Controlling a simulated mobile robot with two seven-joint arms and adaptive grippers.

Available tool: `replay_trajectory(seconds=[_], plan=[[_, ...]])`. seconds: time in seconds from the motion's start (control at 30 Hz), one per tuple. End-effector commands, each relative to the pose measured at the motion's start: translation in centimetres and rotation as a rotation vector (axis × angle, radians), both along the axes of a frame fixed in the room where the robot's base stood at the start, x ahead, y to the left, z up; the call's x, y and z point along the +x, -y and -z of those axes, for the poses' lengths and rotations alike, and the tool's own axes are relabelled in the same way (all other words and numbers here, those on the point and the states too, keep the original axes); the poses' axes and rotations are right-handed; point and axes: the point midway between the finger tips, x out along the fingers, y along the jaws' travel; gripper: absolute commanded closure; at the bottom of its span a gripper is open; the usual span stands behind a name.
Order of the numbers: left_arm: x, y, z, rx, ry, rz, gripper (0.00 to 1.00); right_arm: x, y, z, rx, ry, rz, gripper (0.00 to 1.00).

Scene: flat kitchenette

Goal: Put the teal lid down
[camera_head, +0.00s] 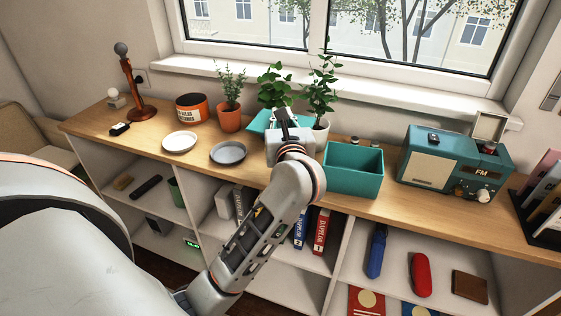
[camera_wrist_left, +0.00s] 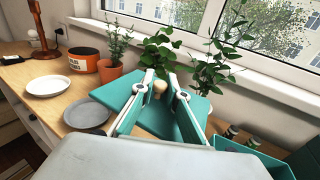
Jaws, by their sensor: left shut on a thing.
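The teal lid (camera_head: 260,122) is a flat square plate, mostly hidden behind my gripper in the head view. In the left wrist view the lid (camera_wrist_left: 112,96) has a pale round knob (camera_wrist_left: 160,87) at its middle. My left gripper (camera_head: 283,113) is shut on the lid at this knob, with the fingers (camera_wrist_left: 161,80) on either side of it. The lid appears level over the back of the counter, left of the open teal box (camera_head: 352,178). The gap beneath the lid cannot be told. My right gripper is not in view.
On the wooden counter (camera_head: 390,208), a grey plate (camera_head: 229,153), a white plate (camera_head: 180,142) and an orange pot (camera_head: 229,118) stand left of the lid. Leafy plants (camera_head: 321,90) stand close behind it. Small jars (camera_head: 353,141) stand behind the box, and a teal radio (camera_head: 455,165) to its right.

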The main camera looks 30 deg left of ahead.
Motion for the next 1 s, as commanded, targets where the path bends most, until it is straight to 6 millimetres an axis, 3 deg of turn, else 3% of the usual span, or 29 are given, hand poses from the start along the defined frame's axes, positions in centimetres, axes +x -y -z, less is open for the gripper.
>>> replay_trajectory(seconds=[0.03,0.1,0.3,0.53,0.8,1.0], plan=[[0.0,0.0,1.8,0.004,-0.007,0.000,1.00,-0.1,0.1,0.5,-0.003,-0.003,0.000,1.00],[0.0,0.0,3.5,0.003,-0.008,0.001,1.00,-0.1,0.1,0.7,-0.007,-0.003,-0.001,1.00],[0.0,0.0,6.9,0.002,-0.003,0.000,1.00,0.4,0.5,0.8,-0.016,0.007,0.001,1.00],[0.0,0.0,8.5,0.002,-0.002,0.000,1.00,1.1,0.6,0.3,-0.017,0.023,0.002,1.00],[0.0,0.0,12.8,0.002,-0.003,-0.001,1.00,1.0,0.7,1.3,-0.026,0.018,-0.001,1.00],[0.0,0.0,13.3,0.001,0.002,0.000,1.00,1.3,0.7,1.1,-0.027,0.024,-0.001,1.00]])
